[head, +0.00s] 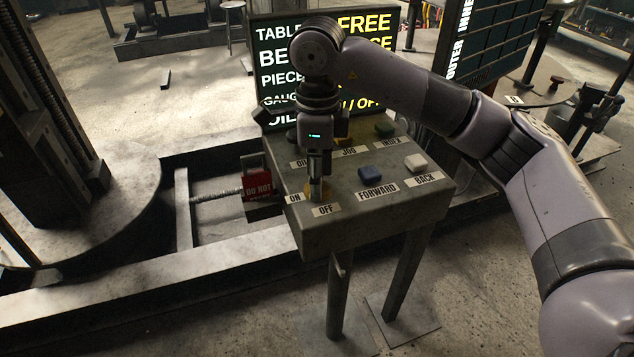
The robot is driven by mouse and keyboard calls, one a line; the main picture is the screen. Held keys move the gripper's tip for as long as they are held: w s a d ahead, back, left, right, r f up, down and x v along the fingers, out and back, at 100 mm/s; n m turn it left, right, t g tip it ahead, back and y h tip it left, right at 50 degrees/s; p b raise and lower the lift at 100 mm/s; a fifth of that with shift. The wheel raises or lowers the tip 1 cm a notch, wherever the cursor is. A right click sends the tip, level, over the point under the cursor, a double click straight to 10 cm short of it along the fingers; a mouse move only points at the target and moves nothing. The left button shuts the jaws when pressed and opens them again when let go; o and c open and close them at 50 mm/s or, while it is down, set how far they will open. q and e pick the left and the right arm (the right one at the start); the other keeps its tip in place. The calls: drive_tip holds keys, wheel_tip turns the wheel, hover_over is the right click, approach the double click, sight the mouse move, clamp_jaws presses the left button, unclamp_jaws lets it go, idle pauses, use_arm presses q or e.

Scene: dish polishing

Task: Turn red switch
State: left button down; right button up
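My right gripper (317,190) points straight down at the front left corner of the control box (350,226), between the ON label (294,198) and the OFF label (326,210). Its fingers look like one narrow column from this side, so I cannot tell whether they are open or shut. A bit of a yellow base (308,188) shows around the fingertips. No red switch knob is visible there; the fingers cover that spot. My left gripper is not in view.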

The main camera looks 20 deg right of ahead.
drive_tip(key=n+b, duration=0.2)
drive_tip(key=n, duration=0.2)
drive_tip(key=shift+n, duration=0.4)
drive_tip(key=shift+r, duration=0.1)
idle(0.3)
drive_tip(key=o, duration=1.1)
drive_tip(key=shift+o, duration=0.2)
drive_tip(key=shift+r, duration=0.1)
wheel_tip(320, 180, up, 12)
drive_tip(key=shift+f, duration=0.25)
